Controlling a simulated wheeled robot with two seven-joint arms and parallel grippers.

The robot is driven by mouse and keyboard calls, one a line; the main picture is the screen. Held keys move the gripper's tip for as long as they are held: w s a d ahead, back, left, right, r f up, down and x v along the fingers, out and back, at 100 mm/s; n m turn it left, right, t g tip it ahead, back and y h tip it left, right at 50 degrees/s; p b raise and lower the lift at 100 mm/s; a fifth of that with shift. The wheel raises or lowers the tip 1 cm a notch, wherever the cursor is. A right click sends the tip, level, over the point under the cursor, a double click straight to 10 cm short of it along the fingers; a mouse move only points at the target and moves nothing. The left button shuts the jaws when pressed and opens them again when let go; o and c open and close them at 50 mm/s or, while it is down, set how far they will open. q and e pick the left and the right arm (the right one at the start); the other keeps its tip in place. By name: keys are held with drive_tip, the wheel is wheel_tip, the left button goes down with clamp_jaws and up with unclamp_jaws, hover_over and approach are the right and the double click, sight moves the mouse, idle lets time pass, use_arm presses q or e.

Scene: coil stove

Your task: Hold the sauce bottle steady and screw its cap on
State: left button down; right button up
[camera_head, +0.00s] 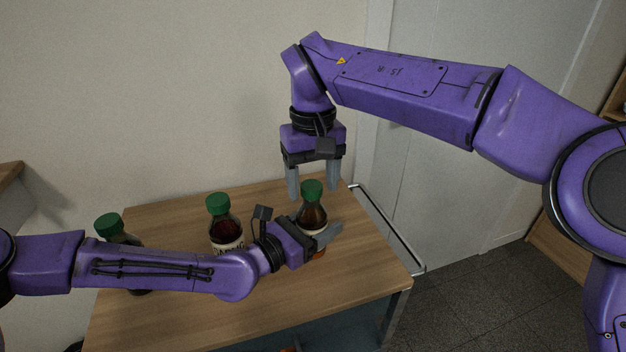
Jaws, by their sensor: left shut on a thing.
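The sauce bottle (312,216) stands upright on the table, dark with a pale label and a green cap (312,190) on its top. My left gripper (325,238) comes in from the left and is shut on the bottle's body, hiding part of the label and lower body. My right gripper (313,188) points down from above, open, with its two grey fingers apart on either side of the cap. A gap shows between each finger and the cap. I cannot tell how tightly the cap sits on the neck.
A second green-capped bottle (221,222) stands in the middle of the wooden table (365,262). A third green-capped bottle (109,226) stands at the left, partly hidden by my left arm. A metal rail (395,228) runs along the table's right side. The table's front right is clear.

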drive_tip(key=shift+r, duration=2.25)
drive_tip(key=shift+c, duration=0.2)
